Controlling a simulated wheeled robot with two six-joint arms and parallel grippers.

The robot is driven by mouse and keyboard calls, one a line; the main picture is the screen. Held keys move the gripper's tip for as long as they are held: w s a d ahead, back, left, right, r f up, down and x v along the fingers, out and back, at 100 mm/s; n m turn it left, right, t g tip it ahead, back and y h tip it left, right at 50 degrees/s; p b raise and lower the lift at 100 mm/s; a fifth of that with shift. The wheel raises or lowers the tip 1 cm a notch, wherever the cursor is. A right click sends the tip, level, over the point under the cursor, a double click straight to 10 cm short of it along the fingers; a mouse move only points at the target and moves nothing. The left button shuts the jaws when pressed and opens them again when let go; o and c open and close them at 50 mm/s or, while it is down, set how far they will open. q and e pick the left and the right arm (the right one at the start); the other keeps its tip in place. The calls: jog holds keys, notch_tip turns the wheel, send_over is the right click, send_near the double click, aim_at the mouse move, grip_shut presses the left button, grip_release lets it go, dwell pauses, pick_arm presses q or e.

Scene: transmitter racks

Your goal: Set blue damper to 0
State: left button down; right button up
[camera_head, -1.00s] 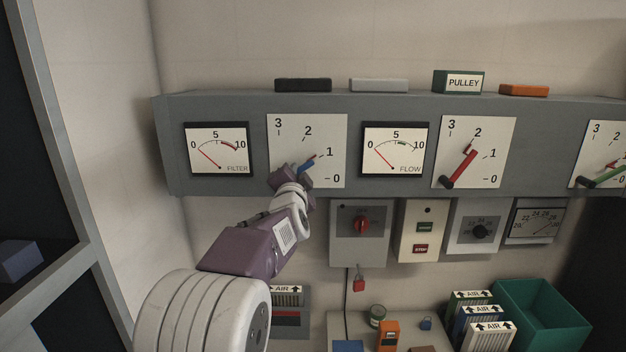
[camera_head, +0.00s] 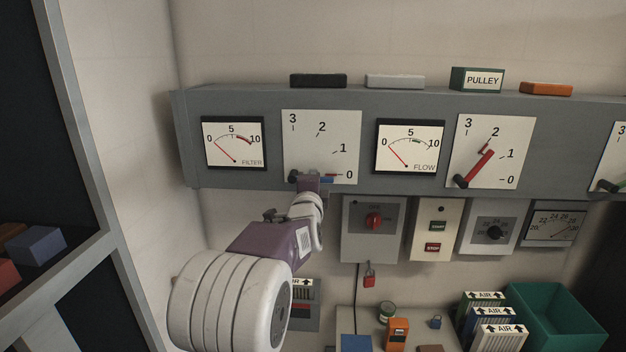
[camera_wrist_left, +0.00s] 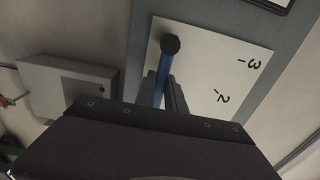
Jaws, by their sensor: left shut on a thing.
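In the left wrist view the gripper (camera_wrist_left: 166,98) covers the lever's outer part. My right gripper is not in view.
A red damper lever (camera_head: 474,167) points up right on a dial farther right. The FILTER gauge (camera_head: 232,143) and FLOW gauge (camera_head: 409,146) flank the blue damper's plate. A switch box with a red knob (camera_head: 373,220) hangs below, right of my arm.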

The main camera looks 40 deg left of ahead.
pick_arm(q)
jog(key=shift+r, duration=0.2)
jog(key=c, duration=1.4)
grip_release()
jog(key=shift+a, duration=0.1)
jog(key=shift+w+a+f, duration=0.1)
jog(key=shift+w+f, duration=0.05)
jog(key=shift+f, duration=0.1)
jog(key=b+v, duration=0.2)
jog(key=v, duration=0.7)
jog(key=shift+b, duration=0.3)
